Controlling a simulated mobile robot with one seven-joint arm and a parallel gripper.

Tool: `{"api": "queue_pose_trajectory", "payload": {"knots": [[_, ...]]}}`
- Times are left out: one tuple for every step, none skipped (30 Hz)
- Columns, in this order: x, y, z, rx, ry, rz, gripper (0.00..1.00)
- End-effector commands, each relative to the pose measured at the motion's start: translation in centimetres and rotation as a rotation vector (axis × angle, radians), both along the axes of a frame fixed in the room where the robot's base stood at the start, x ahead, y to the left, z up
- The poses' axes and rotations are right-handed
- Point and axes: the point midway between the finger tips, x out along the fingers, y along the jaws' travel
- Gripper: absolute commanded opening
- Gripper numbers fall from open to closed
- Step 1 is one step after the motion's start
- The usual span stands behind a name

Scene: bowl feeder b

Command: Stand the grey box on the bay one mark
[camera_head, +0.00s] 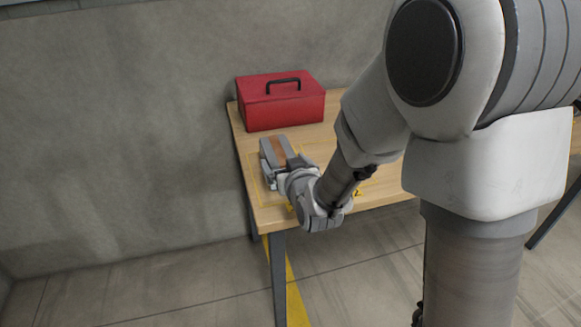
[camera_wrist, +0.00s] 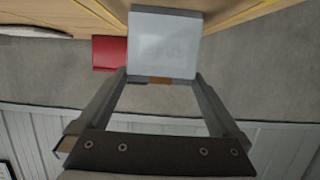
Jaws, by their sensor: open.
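The grey box (camera_head: 281,147) has a brown strip and appears to rest on the wooden table, near the red toolbox. In the wrist view its pale grey face (camera_wrist: 163,45) fills the space at the fingertips, with a bit of brown at its edge. My gripper (camera_wrist: 161,82) is open, its two fingertips at either side of the box's near edge. I cannot tell whether they touch it. In the head view my wrist is at the box's near end and hides part of it. Yellow lines (camera_head: 262,201) mark the tabletop; I cannot tell which is bay one.
A red toolbox (camera_head: 281,104) with a black handle stands at the table's back; it also shows in the wrist view (camera_wrist: 109,52). The table (camera_head: 240,137) stands close to a grey wall. My arm covers much of its right side.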

Motion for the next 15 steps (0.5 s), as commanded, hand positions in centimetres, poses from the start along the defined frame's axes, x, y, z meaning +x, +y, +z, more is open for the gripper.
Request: {"api": "queue_pose_trajectory", "payload": {"knots": [[-1.2, -0.3, 0.6, 0.000, 0.000, 0.000, 1.00], [-1.8, -0.5, 0.8, 0.000, 0.000, 0.000, 1.00], [-2.6, -0.8, 1.1, 0.000, -0.001, 0.000, 1.00], [-3.1, -0.9, 1.1, 0.000, -0.001, 0.000, 1.00], [-3.0, -0.9, 0.7, 0.001, -0.005, 0.000, 1.00], [-3.1, -0.9, 0.7, 0.001, -0.005, 0.000, 1.00], [-3.3, -0.9, 0.8, 0.002, -0.005, 0.000, 1.00], [-3.4, -1.0, 0.8, 0.002, -0.004, 0.000, 1.00], [-3.6, -1.0, 0.9, 0.003, -0.006, 0.000, 1.00], [-3.8, -1.1, 1.0, 0.002, -0.004, 0.000, 1.00], [-3.9, -1.1, 1.1, 0.002, -0.005, 0.000, 1.00], [-4.1, -1.2, 1.1, 0.002, -0.003, 0.001, 1.00], [-4.3, -1.2, 1.2, 0.002, -0.003, 0.001, 1.00], [-4.4, -1.3, 1.2, 0.002, -0.004, 0.000, 1.00], [-4.6, -1.3, 1.3, 0.002, -0.003, 0.000, 1.00]]}}
